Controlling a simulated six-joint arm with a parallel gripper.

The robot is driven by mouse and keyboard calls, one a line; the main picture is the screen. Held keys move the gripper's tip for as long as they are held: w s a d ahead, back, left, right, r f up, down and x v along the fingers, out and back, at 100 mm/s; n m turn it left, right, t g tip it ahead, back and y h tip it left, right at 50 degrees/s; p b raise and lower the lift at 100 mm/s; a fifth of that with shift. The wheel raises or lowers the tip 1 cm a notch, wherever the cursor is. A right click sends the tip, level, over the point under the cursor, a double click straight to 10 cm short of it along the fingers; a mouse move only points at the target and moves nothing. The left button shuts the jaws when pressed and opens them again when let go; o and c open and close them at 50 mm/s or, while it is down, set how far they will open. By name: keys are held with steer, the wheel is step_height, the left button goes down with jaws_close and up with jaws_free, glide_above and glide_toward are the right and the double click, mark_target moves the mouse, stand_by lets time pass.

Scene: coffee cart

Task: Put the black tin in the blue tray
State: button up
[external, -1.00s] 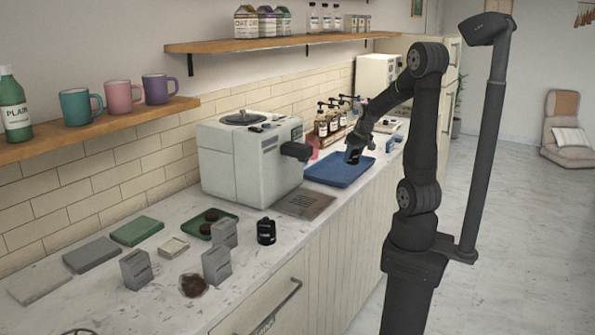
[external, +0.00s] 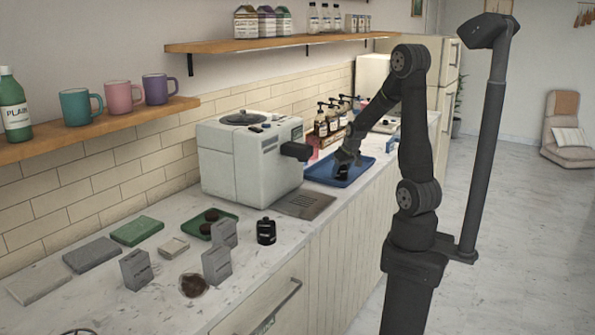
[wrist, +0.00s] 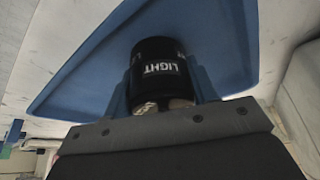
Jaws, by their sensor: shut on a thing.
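A black tin with the word LIGHT (wrist: 160,68) is between the fingers of my gripper (wrist: 162,92), which is shut on it. In the external view the held tin (external: 343,172) is small and partly covered by my gripper (external: 345,163). It is over the near left part of the blue tray (external: 322,168), low and close to the tray floor. I cannot tell whether it touches. The blue tray (wrist: 85,75) also spreads behind the tin in the wrist view. Another black tin (external: 266,232) stands on the counter, left of the drip grate.
The coffee machine (external: 250,160) stands left of the tray, with a metal drip grate (external: 304,204) in front. Several pump bottles (external: 325,122) stand behind the tray. Grey boxes (external: 216,266) and a green tray (external: 190,222) are on the near counter.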

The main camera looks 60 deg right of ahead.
steer(key=shift+f, duration=0.2)
steer(key=o, duration=1)
steer(key=shift+o, duration=0.2)
steer(key=shift+r, duration=0.1)
steer(key=shift+r, duration=0.25)
steer(key=v, duration=1.2)
steer(key=shift+f, duration=0.2)
